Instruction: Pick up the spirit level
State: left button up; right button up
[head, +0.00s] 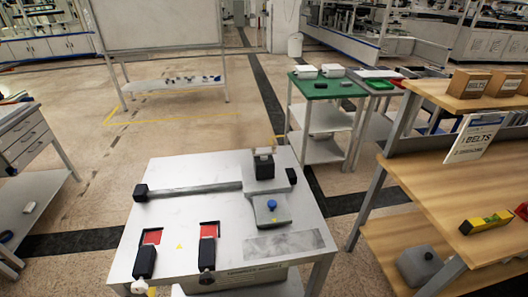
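The spirit level (486,222) is a short yellow bar with dark parts. It lies at a slant on the wooden shelf top (440,190) at the right, near the shelf's front edge. A red object (522,211) lies just to its right, cut off by the picture edge. Neither of my grippers shows in the head view. Nothing is seen touching the level.
A white work table (180,222) with a rail, black blocks and two black handles by red patches stands in front. A grey container (420,265) sits under the wooden shelf.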

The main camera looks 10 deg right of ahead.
aim_at(474, 226)
jog(key=z, duration=2.15)
